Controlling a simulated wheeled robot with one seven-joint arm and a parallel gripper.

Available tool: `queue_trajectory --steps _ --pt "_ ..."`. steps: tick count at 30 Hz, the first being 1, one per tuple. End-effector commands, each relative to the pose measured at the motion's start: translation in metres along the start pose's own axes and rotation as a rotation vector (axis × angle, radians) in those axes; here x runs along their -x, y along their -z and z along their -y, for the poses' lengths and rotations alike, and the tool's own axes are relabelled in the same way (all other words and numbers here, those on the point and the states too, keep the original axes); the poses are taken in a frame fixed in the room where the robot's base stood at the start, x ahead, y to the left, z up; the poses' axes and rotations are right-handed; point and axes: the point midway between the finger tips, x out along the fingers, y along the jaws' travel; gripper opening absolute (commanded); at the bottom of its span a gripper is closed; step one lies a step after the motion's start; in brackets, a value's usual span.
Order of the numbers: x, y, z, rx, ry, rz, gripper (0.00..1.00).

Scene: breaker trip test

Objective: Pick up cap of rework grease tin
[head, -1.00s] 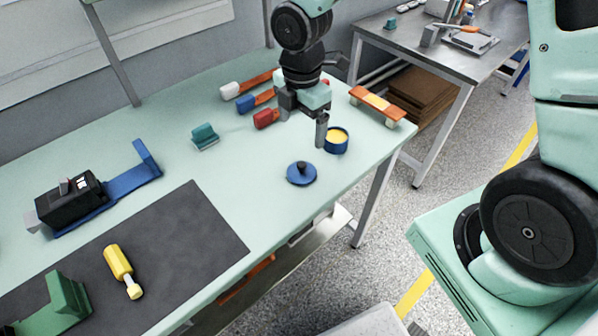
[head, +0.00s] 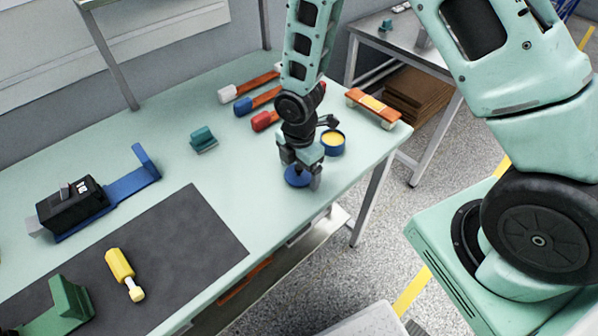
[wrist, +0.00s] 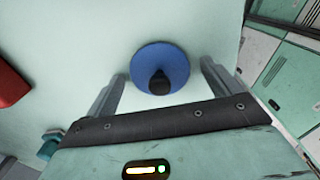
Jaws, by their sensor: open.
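The cap is a blue disc with a black knob, lying on the pale green bench. In the head view the cap (head: 297,177) is partly hidden under my gripper (head: 301,178). In the wrist view the cap (wrist: 160,68) lies between and slightly beyond the fingers of my gripper (wrist: 158,85), its knob towards me. The fingers are open, one on each side, and hold nothing. The grease tin (head: 332,142), blue with yellow contents, stands open just behind and right of my gripper.
Red (head: 262,121), blue (head: 243,106) and white-ended (head: 228,94) tools lie behind my gripper. An orange bar on feet (head: 376,107) stands at the right. A teal block (head: 203,139) sits to the left. The bench's front edge is close to the cap.

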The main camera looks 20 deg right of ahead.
Motion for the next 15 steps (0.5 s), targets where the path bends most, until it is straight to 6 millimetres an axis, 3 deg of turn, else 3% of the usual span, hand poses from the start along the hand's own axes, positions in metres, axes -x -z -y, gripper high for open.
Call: queue_trajectory --steps 7,12,15 --pt "-0.0011 0.0001 -0.0003 0.0 -0.001 0.0 0.87" --pt "-0.0009 0.0002 -0.0003 0.001 -0.001 0.0 0.42" --pt "-0.0008 0.0002 -0.0003 0.001 -0.001 0.0 0.41"
